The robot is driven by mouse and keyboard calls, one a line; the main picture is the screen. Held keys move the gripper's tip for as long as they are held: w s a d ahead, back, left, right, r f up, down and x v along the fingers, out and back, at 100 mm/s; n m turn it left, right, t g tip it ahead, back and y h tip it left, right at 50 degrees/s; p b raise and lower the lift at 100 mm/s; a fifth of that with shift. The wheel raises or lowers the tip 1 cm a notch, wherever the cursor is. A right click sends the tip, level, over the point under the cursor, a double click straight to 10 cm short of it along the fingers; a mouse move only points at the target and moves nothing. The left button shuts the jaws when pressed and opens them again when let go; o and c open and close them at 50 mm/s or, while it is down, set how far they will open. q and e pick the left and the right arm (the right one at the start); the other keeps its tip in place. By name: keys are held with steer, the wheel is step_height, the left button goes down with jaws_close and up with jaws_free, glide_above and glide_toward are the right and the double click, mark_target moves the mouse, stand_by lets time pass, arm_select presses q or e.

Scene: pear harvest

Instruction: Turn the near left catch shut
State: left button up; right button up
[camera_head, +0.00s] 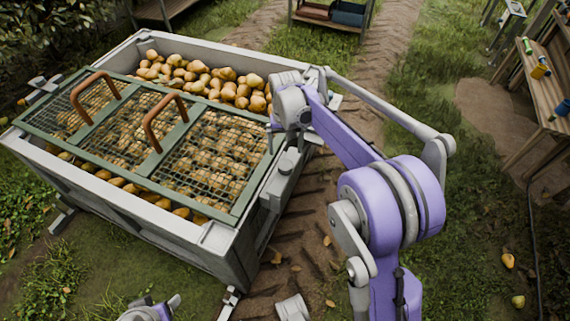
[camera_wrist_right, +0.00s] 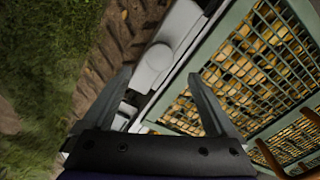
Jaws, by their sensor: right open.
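A green-framed mesh lid (camera_head: 181,133) with two orange handles lies over part of a pear-filled grey bin (camera_head: 222,236). A pale grey catch (camera_head: 287,163) sits on the bin's right rim, beside the lid's end. It also shows in the right wrist view (camera_wrist_right: 155,62), beyond the fingertips. Another grey catch (camera_head: 38,84) is at the lid's far left end. I cannot tell how far either is turned. My right gripper (camera_wrist_right: 160,77) is open and empty above the right rim; in the head view its wrist hides much of it.
Loose pears (camera_head: 200,80) fill the bin's uncovered back part. A wooden bench (camera_head: 545,85) with small items stands at the right. A low rack with crates (camera_head: 347,14) stands at the back. A dirt track and grass to the right of the bin are mostly open.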

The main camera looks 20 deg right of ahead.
mark_target(286, 164)
step_height(286, 164, down, 8)
steer(key=shift+w+f+b, duration=0.1)
steer(key=shift+f+b, duration=0.05)
steer(key=shift+b, duration=0.6)
jaws_close()
